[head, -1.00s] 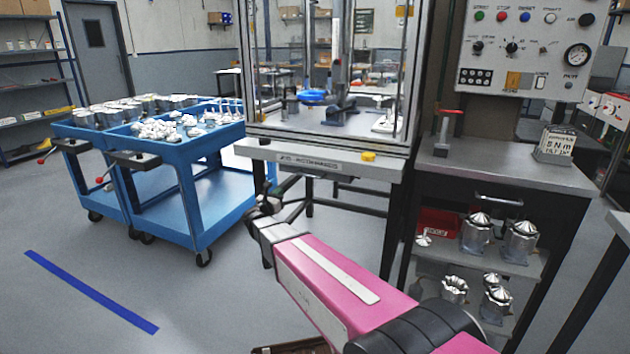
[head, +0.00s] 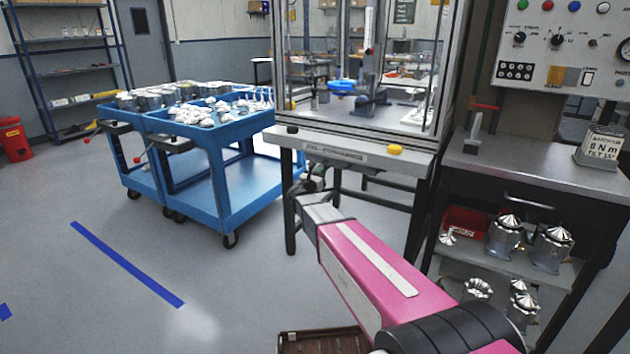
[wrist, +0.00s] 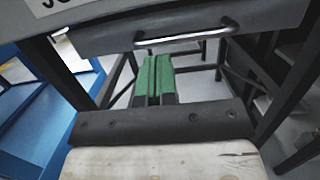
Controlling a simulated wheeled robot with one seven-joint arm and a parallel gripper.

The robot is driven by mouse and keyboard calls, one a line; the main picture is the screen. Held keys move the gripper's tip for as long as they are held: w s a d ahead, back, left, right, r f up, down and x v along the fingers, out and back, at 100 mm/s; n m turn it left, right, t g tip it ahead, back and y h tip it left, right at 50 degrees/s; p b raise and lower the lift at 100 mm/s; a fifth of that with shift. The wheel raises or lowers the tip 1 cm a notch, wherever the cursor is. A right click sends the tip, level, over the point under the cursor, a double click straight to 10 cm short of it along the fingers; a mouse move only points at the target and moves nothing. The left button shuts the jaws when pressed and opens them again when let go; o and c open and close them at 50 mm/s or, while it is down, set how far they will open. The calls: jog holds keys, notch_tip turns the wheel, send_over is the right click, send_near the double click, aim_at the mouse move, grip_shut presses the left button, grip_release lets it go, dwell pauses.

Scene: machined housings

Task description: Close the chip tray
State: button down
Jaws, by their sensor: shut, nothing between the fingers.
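The chip tray appears to be the dark grey drawer front (wrist: 110,38) with a chrome bar handle (wrist: 185,33), under the bench edge in the wrist view. How far it stands out is unclear. My gripper's green fingers (wrist: 153,78) are together, empty, pointing forward just below the handle in the picture; I cannot tell if they touch the tray. In the head view my gripper (head: 314,176) is small and partly hidden by my wrist, in front of the glazed machine's bench (head: 345,150). The tray is hard to make out there.
Blue carts (head: 235,190) with metal parts stand left of the bench. A dark cabinet (head: 500,185) with a handled top and shelved housings stands to the right. Bench legs (head: 289,215) flank my gripper. Open floor (head: 130,235) lies at the front left.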

jog(key=shift+x, duration=1.6)
